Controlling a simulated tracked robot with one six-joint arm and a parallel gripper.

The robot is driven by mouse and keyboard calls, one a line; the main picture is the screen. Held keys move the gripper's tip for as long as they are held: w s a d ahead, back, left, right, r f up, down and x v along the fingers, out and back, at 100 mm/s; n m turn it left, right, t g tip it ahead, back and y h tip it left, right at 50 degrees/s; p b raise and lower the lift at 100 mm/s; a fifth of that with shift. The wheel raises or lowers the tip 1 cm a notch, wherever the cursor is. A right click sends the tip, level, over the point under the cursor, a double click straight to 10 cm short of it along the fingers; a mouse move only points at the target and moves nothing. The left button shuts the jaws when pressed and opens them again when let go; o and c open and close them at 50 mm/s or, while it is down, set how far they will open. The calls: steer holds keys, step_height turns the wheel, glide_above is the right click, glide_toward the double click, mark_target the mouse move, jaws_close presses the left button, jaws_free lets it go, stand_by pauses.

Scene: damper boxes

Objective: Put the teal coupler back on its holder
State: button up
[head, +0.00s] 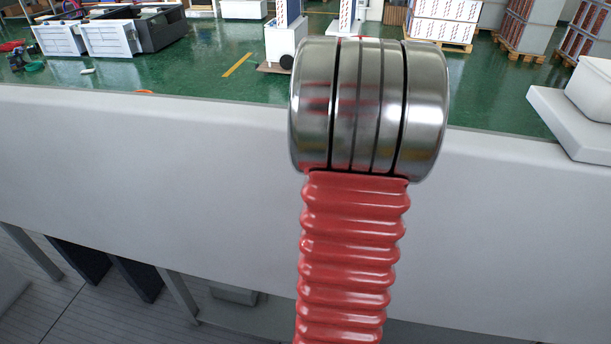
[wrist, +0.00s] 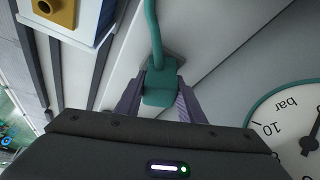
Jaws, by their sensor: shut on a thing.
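The teal coupler (wrist: 160,95) is a small block in the middle of the wrist view, with a teal hose (wrist: 152,32) running up from it. My gripper (wrist: 162,82) has its two purple-grey fingers on either side of the coupler and is shut on it. A grey piece (wrist: 177,60) shows just behind the coupler, against a pale surface. I cannot tell whether this piece is the holder, or whether the coupler touches it. The gripper and the coupler do not show in the head view.
A teal-rimmed bar gauge (wrist: 296,122) is at the right of the wrist view. A white-and-blue block with a brass fitting (wrist: 48,9) is at the upper left. In the head view, a red ribbed part (head: 350,255) with a steel head hides the middle; a pale wall (head: 150,165) crosses behind.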

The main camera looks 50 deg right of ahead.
steer(key=o, duration=1.3)
steer(key=shift+f, duration=0.1)
steer(key=shift+c, duration=0.2)
steer(key=v, duration=1.3)
steer(key=shift+r, duration=0.4)
